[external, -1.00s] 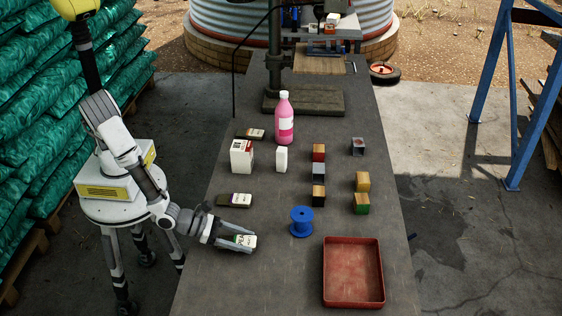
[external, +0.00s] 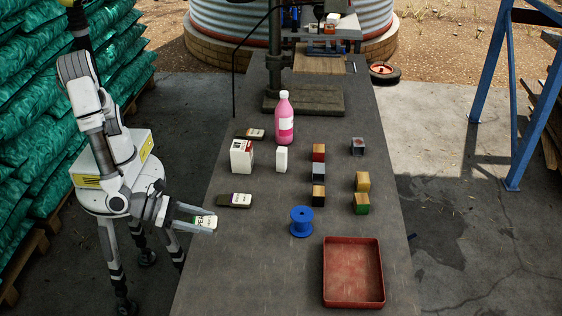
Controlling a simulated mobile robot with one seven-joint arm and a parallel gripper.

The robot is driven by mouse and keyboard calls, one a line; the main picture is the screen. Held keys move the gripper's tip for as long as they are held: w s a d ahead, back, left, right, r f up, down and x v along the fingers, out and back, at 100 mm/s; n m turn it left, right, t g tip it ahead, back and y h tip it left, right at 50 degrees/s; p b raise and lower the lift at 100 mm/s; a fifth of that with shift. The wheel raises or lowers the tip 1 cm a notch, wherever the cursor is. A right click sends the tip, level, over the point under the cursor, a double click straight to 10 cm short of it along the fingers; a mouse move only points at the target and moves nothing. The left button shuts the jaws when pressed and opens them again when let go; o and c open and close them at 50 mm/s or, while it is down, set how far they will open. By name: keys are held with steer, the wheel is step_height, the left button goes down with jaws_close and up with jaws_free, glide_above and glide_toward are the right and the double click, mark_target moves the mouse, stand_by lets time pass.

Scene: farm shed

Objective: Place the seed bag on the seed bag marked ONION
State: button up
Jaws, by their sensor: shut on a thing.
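My gripper (external: 207,222) is shut on a small seed bag (external: 203,221) with a pale label and a green patch. It holds the bag at the left edge of the table, seemingly above the surface. A second seed bag (external: 235,200), dark with a whitish label, lies flat on the table just beyond and to the right of my gripper. A third seed bag (external: 251,134), also dark with a pale label, lies farther back, behind the white box. The lettering on the bags is too small to read, so I cannot tell which is marked ONION.
A white box (external: 241,157), white bottle (external: 281,159) and pink bottle (external: 284,120) stand farther back. A blue spool (external: 301,221), several small blocks and a red tray (external: 327,272) are to the right. The near left table is clear.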

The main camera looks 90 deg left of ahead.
steer(key=a+r+n+g+y, duration=0.1)
steer(key=a+n+y, duration=0.4)
steer(key=a, duration=0.4)
steer(key=n+g+y+b, duration=0.3)
steer(key=b, duration=0.2)
glide_above(238, 195)
step_height(238, 195, down, 6)
steer(key=shift+f, duration=0.1)
steer(key=shift+f+b, duration=0.7)
steer(key=shift+f, duration=1.15)
steer(key=shift+f, duration=0.2)
steer(key=o, duration=1.4)
steer(key=shift+c, duration=0.2)
steer(key=shift+r, duration=0.1)
